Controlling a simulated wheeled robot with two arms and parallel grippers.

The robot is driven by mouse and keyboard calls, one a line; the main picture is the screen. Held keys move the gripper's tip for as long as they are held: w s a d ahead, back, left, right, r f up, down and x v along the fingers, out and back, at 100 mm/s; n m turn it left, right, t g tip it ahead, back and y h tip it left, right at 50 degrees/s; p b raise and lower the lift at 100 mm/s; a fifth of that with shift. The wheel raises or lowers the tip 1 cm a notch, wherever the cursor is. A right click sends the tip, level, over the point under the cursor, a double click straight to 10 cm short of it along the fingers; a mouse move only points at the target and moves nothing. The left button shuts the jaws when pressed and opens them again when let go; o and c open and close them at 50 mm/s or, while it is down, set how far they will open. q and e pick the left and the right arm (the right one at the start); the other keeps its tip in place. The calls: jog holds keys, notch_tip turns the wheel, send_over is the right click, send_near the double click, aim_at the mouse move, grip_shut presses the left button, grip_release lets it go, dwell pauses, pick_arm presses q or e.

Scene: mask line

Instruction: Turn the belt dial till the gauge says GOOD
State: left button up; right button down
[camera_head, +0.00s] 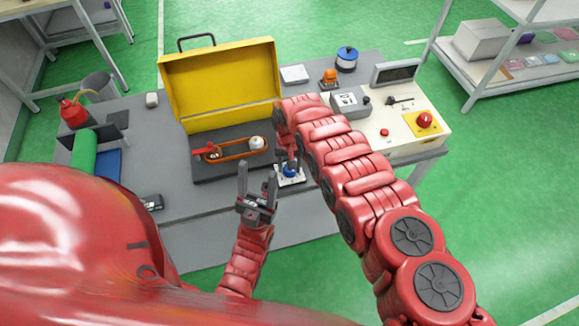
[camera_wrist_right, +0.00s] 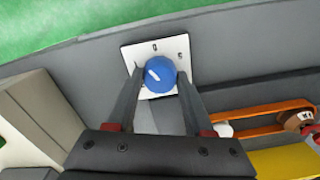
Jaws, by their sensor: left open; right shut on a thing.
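The blue dial (camera_wrist_right: 161,76) sits on a white plate (camera_wrist_right: 137,50) with small dark marks along one edge. Its white pointer line slants toward the upper left in the right wrist view. My right gripper (camera_wrist_right: 158,80) is shut on the dial, one finger on each side. In the head view the dial (camera_head: 289,171) is partly hidden under my right gripper. An orange belt (camera_head: 233,151) runs around pulleys on a dark base left of the dial. My left gripper (camera_head: 257,175) is open and empty, just left of the dial plate. I cannot make out a gauge reading GOOD.
An open yellow case (camera_head: 222,85) stands behind the belt. At right are a grey box with a white face (camera_head: 348,99), a dark display (camera_head: 395,72) and a cream panel with a red button (camera_head: 424,119).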

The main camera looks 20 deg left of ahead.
jog(key=n+b, duration=0.2)
jog(key=n, duration=0.1)
jog(key=shift+w+f+n, duration=0.1)
jog(key=shift+f+n, duration=0.05)
jog(key=shift+n, duration=0.25)
jog(key=n+b, duration=0.4)
jog(key=n, duration=0.1)
jog(key=shift+f, duration=0.1)
jog(key=n+b, duration=0.3)
jog(key=n, duration=0.2)
jog(key=shift+b, duration=0.4)
jog(key=n+b, duration=0.7)
jog(key=n, duration=0.1)
jog(key=n+b, duration=0.2)
jog(key=n, duration=0.1)
jog(key=shift+n, duration=0.4)
jog(key=n+b, duration=0.2)
jog(key=n, duration=0.1)
jog(key=shift+n, duration=0.3)
jog(key=shift+r+n+b, duration=0.2)
jog(key=shift+n+b, duration=0.35)
jog(key=shift+n, duration=1.35)
